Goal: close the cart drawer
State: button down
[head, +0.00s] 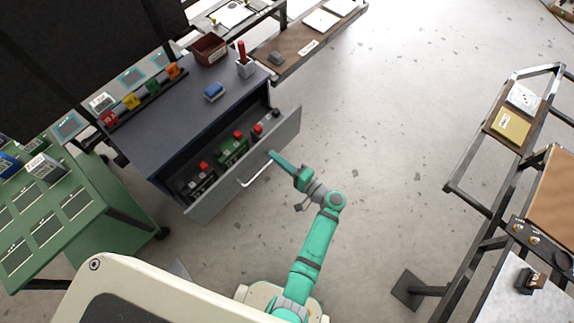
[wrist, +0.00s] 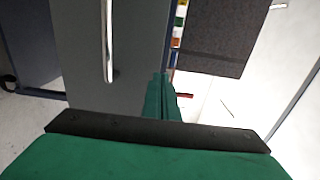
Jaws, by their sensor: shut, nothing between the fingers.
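The cart (head: 165,140) is dark blue-grey with a flat top, left of centre in the head view. Its drawer (head: 215,193) is pulled out toward my arm, with several tools with red and green parts inside. The drawer's grey front carries a pale bar handle (head: 255,172). In the wrist view the drawer front (wrist: 85,85) is large, with the handle (wrist: 108,40) left of the fingers. My gripper (head: 274,156) is shut and empty, its tip at the drawer front beyond the handle's end. It also shows in the wrist view (wrist: 160,78). I cannot tell whether it touches the front.
A green table (head: 95,205) stands left of the cart. A brown bin (head: 210,50), a blue block (head: 213,91) and a red-handled tool in a holder (head: 244,62) are on the cart top. A dark-framed rack (head: 487,200) stands at right. The floor between is clear.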

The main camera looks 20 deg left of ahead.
aim_at(260, 144)
jog(key=shift+x, duration=2.5)
jog(key=shift+w, duration=0.15)
